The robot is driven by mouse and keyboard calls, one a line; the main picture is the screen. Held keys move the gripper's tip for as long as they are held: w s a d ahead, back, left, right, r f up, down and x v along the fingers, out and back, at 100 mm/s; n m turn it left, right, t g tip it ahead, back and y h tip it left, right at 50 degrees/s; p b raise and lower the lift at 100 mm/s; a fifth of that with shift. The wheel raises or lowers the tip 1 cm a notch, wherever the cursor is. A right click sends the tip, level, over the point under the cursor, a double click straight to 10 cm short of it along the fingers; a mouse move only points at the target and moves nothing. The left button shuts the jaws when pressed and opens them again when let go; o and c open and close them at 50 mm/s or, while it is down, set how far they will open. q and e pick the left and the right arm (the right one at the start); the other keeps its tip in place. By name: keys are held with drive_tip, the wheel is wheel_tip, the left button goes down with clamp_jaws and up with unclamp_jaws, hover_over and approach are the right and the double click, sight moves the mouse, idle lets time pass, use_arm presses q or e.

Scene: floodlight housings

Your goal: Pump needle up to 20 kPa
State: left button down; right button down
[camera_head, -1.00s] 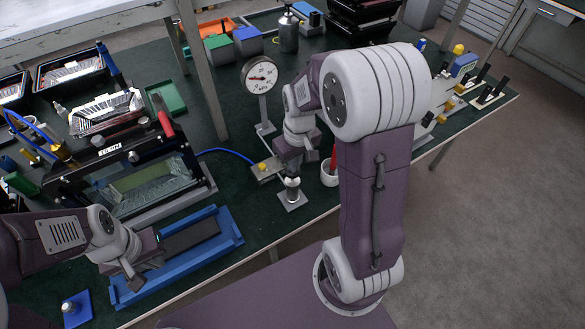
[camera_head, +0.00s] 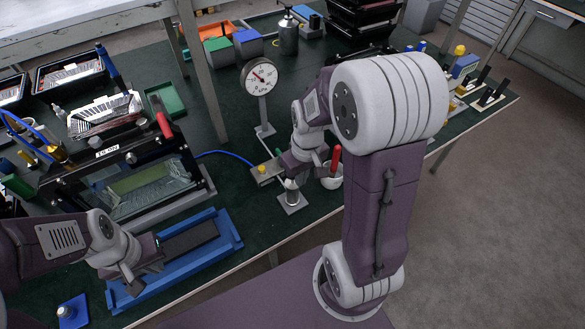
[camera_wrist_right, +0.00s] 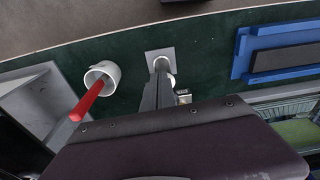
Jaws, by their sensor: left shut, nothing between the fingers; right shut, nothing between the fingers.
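The round white gauge (camera_head: 260,77) stands on a post at the middle of the bench, its needle pointing up and left; I cannot read the value. A small upright pump (camera_head: 291,197) on a square plate stands in front of it, near the bench edge. My right gripper (camera_head: 292,178) is shut directly over the pump, its fingers hiding the top. In the right wrist view my right gripper (camera_wrist_right: 158,75) reaches to the pump's plate (camera_wrist_right: 160,53); I cannot tell whether it touches. My left gripper (camera_head: 140,283) is shut and empty over the blue tray (camera_head: 222,245).
A white cup (camera_head: 331,181) with a red-handled tool (camera_head: 336,158) stands just right of the pump. A black-framed fixture (camera_head: 140,180) stands left, with a blue hose (camera_head: 225,153) running toward a small block (camera_head: 263,173) with a yellow knob.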

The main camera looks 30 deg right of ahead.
wheel_tip(320, 180, up, 9)
drive_tip(key=s+p, duration=0.1)
drive_tip(key=shift+d, duration=0.1)
idle(1.2)
drive_tip(key=w+d+r+m+t+h+p, duration=0.1)
drive_tip(key=w+d+t+p, duration=0.1)
drive_tip(key=w+p, duration=0.4)
drive_tip(key=w+d+r+t+p, duration=0.1)
drive_tip(key=w+r+t+p, duration=0.1)
drive_tip(key=w+p, duration=0.45)
drive_tip(key=s+a+f+n+g+y+p, duration=0.1)
drive_tip(key=s+p, duration=0.8)
drive_tip(key=p, duration=1)
drive_tip(key=a+f+g, duration=0.1)
drive_tip(key=a+g, duration=0.1)
drive_tip(key=g, duration=0.1)
drive_tip(key=shift+a, duration=0.25)
